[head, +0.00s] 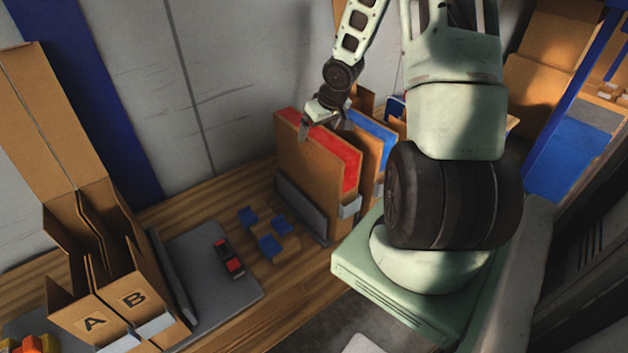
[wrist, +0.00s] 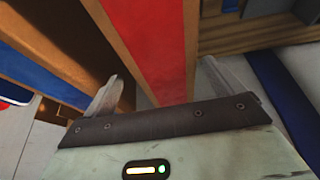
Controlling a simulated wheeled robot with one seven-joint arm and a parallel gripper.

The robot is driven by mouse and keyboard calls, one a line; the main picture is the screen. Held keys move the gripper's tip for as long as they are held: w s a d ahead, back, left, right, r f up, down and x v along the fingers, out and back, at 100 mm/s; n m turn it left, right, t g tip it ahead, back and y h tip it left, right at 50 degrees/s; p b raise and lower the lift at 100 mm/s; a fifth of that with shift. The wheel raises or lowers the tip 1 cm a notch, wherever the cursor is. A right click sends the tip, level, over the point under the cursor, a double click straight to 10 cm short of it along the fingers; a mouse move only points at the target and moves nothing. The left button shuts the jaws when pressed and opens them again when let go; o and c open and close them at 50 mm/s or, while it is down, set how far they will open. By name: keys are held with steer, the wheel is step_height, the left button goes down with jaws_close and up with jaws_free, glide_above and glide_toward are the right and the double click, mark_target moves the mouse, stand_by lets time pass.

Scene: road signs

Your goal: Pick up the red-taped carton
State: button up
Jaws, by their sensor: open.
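The red-taped carton (head: 308,175) stands upright on the wooden bench, a tall narrow brown box with a red strip along its top edge. In the wrist view its red top (wrist: 155,45) runs between my two fingers. My gripper (head: 318,128) is at the carton's far top end, pointing down. In the wrist view my gripper (wrist: 158,90) is open, with one finger on each side of the carton. I cannot tell whether either finger touches it. A blue-taped carton (head: 370,128) stands just right of the red one, and its blue strip (wrist: 40,75) shows at the left in the wrist view.
A grey upright plate (head: 300,207) stands close on the left of the red-taped carton. Blue clips (head: 270,246) and a red-black tool (head: 229,258) lie further left. Open cartons marked A and B (head: 110,300) stand at the lower left. A wall is behind.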

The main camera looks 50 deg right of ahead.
steer(key=x, duration=0.1)
steer(key=b+x, duration=0.1)
steer(key=x, duration=0.3)
steer(key=shift+w+a+f+b, duration=0.2)
steer(key=shift+a+b, duration=0.1)
steer(key=shift+b, duration=0.1)
steer(key=shift+w+d+f, duration=0.1)
steer(key=shift+f, duration=0.25)
stand_by(0.3)
steer(key=c, duration=1.8)
jaws_close()
steer(key=shift+r, duration=0.1)
